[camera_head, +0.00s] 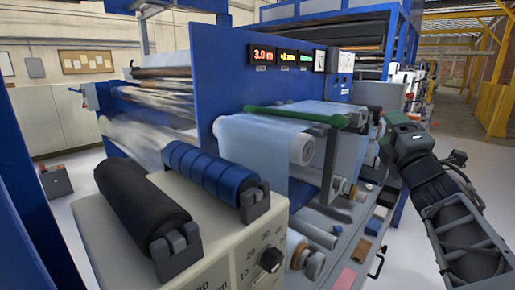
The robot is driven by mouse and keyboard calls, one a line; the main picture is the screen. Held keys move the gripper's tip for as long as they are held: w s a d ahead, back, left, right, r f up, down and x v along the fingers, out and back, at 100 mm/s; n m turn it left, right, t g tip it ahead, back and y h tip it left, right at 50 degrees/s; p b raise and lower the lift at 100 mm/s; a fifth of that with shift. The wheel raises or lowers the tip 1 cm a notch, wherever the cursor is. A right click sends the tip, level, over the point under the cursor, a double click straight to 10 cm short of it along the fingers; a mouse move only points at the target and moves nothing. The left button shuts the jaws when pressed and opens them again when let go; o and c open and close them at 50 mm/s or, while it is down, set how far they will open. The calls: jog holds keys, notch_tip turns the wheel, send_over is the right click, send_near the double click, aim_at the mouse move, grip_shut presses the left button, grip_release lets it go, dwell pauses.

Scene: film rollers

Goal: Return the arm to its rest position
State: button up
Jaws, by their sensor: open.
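My arm (445,195) rises from the lower right corner and reaches up and forward on the right side of the view. My gripper (390,145) is at its far end, beside the right side of the film machine (225,75). It is open, and I see nothing held in it. The fingertips are small and partly lost against the dark parts behind them, so I cannot tell whether they touch anything.
A clear film roll (262,138) and a green bar (295,115) stick out left of my gripper. A beige console (215,240) with black (140,205) and blue (210,172) rollers is in front. A grey shelf (345,240) holds small parts.

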jog(key=s+a+f+m+g+h+p, duration=0.1)
jog(key=a+f+m+g+h+p, duration=0.1)
jog(key=f+m+g+p, duration=0.35)
jog(key=s+a+f+m+g+h+p, duration=0.2)
jog(key=f+m+g, duration=0.3)
jog(key=m, duration=0.4)
jog(key=s+a+f+m+g+y+p, duration=0.4)
jog(key=s+a+f+g, duration=0.4)
jog(key=s+f, duration=0.3)
jog(key=shift+s+a+m, duration=0.7)
jog(key=shift+m, duration=0.15)
